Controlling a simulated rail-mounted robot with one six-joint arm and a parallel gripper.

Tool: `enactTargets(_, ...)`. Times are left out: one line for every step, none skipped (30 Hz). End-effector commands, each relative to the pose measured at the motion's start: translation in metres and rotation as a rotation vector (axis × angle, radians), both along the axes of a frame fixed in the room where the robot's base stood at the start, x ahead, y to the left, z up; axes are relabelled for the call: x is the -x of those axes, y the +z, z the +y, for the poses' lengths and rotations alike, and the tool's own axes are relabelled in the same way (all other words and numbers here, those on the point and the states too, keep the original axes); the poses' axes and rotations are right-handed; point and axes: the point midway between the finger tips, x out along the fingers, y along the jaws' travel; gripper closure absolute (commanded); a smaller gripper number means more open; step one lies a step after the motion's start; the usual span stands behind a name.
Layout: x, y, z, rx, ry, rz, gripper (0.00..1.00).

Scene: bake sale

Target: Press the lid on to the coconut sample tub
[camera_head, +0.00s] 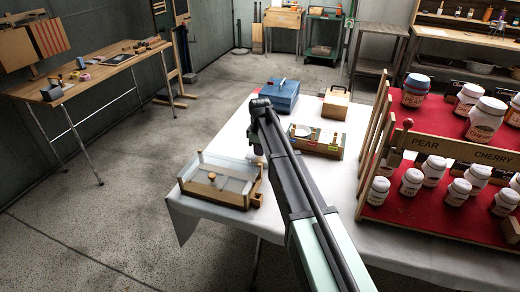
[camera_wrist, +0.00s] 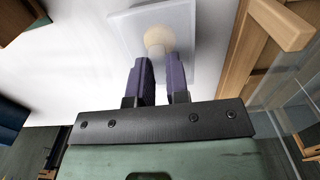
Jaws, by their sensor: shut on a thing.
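In the wrist view a pale, translucent square lid (camera_wrist: 183,22) with a round cream knob (camera_wrist: 157,38) lies just beyond my fingertips. My gripper (camera_wrist: 159,62) is shut on the lid by this knob, one dark purple finger on each side. In the head view my gripper (camera_head: 258,150) is low over the white-covered table, just behind the right back corner of a glass-sided wooden case. The held lid is hidden there. I cannot make out the coconut sample tub, or whether it is under the lid.
The wooden case (camera_head: 190,186) holds a round wooden knob (camera_head: 212,177) between clear panels. A blue box (camera_head: 283,95), a small wooden box (camera_head: 335,104) and an open wooden tray (camera_head: 318,149) stand behind. A red jar rack (camera_head: 400,212) fills the right. Bare white cloth (camera_head: 235,130) lies at back left.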

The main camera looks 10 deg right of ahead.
Motion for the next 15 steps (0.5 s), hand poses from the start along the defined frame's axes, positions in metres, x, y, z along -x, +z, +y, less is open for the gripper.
enactTargets(0.0, 0.0001, 0.0, 0.0, 0.0, 0.0, 0.96)
enactTargets(0.0, 0.0001, 0.0, 0.0, 0.0, 0.0, 0.96)
enactTargets(0.0, 0.0001, 0.0, 0.0, 0.0, 0.0, 0.96)
enactTargets(0.0, 0.0001, 0.0, 0.0, 0.0, 0.0, 0.83)
enactTargets(0.0, 0.0001, 0.0, 0.0, 0.0, 0.0, 0.78)
enactTargets(0.0, 0.0001, 0.0, 0.0, 0.0, 0.0, 0.72)
enactTargets(0.0, 0.0001, 0.0, 0.0, 0.0, 0.0, 0.68)
enactTargets(0.0, 0.0001, 0.0, 0.0, 0.0, 0.0, 0.63)
enactTargets(0.0, 0.0001, 0.0, 0.0, 0.0, 0.0, 0.57)
enactTargets(0.0, 0.0001, 0.0, 0.0, 0.0, 0.0, 0.55)
enactTargets(0.0, 0.0001, 0.0, 0.0, 0.0, 0.0, 0.55)
enactTargets(0.0, 0.0001, 0.0, 0.0, 0.0, 0.0, 0.55)
enactTargets(0.0, 0.0001, 0.0, 0.0, 0.0, 0.0, 0.55)
enactTargets(0.0, 0.0001, 0.0, 0.0, 0.0, 0.0, 0.55)
enactTargets(0.0, 0.0001, 0.0, 0.0, 0.0, 0.0, 0.55)
